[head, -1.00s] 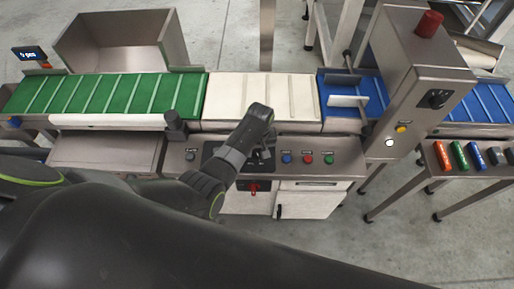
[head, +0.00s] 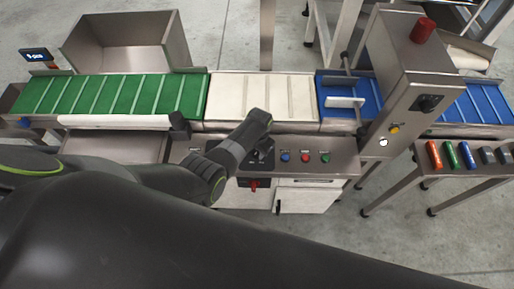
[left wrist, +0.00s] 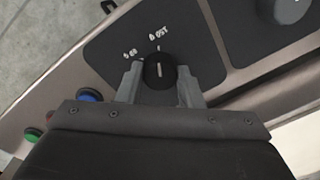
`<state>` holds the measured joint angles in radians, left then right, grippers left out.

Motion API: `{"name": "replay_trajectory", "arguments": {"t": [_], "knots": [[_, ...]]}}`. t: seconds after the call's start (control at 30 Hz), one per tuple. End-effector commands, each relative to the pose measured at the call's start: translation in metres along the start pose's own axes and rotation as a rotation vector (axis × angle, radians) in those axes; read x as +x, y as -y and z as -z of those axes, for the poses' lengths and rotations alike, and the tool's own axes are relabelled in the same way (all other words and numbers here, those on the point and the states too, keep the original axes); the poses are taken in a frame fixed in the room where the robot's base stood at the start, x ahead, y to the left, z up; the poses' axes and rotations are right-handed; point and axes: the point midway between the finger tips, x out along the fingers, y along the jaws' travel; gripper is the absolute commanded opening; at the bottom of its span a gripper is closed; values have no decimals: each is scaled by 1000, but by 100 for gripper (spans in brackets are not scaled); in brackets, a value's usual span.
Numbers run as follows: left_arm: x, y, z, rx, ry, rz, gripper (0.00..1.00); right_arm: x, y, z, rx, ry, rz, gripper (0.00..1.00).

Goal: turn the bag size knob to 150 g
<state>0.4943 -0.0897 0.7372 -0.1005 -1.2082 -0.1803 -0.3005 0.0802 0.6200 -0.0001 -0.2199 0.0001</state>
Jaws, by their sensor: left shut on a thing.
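The bag size knob (left wrist: 159,72) is a small dark round knob with a white pointer line, on a dark panel (left wrist: 117,50) with white lettering. In the left wrist view the lettering is upside down; a label like 150 g is at the upper right of the knob and another, hard to read, at the upper left. The pointer line runs nearly straight up and down in this view, between the labels. My left gripper (left wrist: 160,82) is shut on the knob, one finger on each side. In the head view the left gripper (head: 261,155) hides the knob. My right gripper is not in view.
Blue (head: 286,156), red (head: 305,157) and green (head: 325,157) buttons sit right of the gripper on the steel front. A larger grey knob (left wrist: 287,8) is close by. A red switch (head: 254,184) is below. Belts run behind; a steel cabinet (head: 415,70) stands right.

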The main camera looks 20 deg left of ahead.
Motion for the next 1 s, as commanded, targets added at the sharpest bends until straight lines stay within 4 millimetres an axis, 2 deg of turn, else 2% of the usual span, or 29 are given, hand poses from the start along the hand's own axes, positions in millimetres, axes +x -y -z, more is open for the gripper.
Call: {"name": "replay_trajectory", "arguments": {"t": [0.3, 0.7, 0.73, 0.9, 1.0], "knots": [[0, 1, 0, 76, -4, 1, 11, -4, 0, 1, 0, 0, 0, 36], [0, 1, 0, 83, -4, 1, 11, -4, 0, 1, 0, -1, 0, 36], [0, 1, 0, 83, -4, 1, 35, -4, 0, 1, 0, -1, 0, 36], [0, 0, 0, 82, -4, 1, 55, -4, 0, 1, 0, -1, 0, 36], [0, 0, 0, 82, -4, 1, 55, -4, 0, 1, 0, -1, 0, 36]]}}
